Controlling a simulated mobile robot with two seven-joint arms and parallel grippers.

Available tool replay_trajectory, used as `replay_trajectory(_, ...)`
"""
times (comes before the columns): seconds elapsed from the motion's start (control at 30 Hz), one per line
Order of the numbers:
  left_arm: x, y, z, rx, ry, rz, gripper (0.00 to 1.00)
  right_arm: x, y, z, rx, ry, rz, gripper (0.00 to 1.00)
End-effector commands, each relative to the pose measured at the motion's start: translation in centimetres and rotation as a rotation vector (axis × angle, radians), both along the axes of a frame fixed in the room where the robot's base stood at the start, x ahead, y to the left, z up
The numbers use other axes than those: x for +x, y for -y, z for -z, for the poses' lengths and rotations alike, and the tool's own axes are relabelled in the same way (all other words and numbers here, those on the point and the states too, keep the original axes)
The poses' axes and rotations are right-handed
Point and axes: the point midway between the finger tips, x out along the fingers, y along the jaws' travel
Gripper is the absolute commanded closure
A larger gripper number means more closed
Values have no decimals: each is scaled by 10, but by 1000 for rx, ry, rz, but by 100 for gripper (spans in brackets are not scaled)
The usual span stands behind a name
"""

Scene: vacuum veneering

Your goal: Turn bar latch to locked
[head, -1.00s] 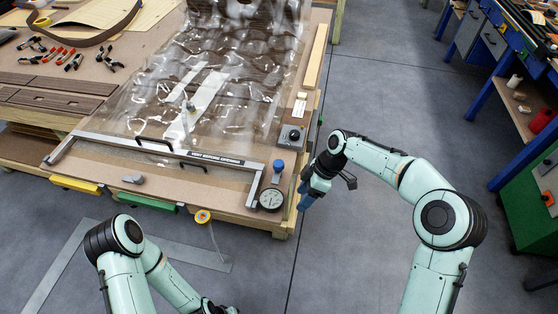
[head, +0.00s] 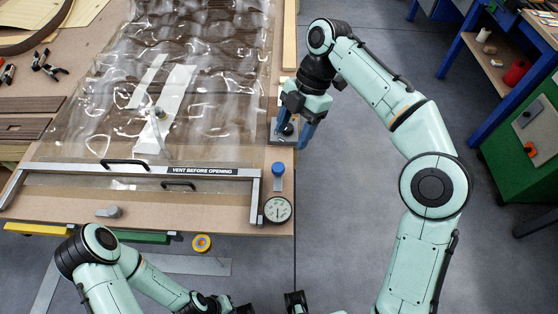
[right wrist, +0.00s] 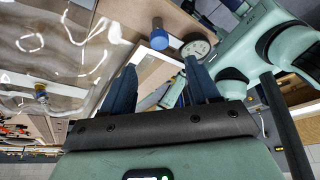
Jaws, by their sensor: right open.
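The metal clamp bar (head: 140,170), labelled "VENT BEFORE OPENING", lies across the front of the table, with black handles. A small grey lever-like piece (head: 109,212) sits on the table's front edge below the bar; it may be the latch, but its locked state cannot be told. My right gripper (head: 298,134) is open over the grey control box (head: 283,139) with a black knob, at the table's right edge. The knob is partly hidden by the fingers. In the right wrist view the open fingers (right wrist: 160,68) hold nothing. My left arm is low at the front; its fingers are not clear.
A blue-capped valve (head: 278,172) and a round gauge (head: 277,209) stand at the bar's right end. A clear wrinkled membrane (head: 190,100) covers the table behind the bar. Open floor lies right of the table.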

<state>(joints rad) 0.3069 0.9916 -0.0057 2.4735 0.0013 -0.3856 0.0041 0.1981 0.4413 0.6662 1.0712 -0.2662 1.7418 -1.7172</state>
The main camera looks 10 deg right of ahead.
Motion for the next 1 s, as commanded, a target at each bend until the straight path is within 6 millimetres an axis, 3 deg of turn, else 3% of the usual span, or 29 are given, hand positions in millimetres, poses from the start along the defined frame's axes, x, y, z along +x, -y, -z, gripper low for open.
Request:
replay_trajectory(0.1,-6,0,15,0,-7,0,100,-6,-9,29,-1,-4,-2,40)
replay_trajectory(0.4,-10,0,29,0,-12,0,100,-16,-27,77,-1,-3,0,40)
replay_trajectory(0.6,-11,0,32,0,-13,-1,100,-18,-32,90,1,-1,1,40)
replay_trajectory(0.9,-11,0,32,0,-12,0,100,-18,-33,91,1,0,1,40)
replay_trajectory(1.0,-11,0,32,0,-12,0,100,-18,-33,91,1,0,1,72)
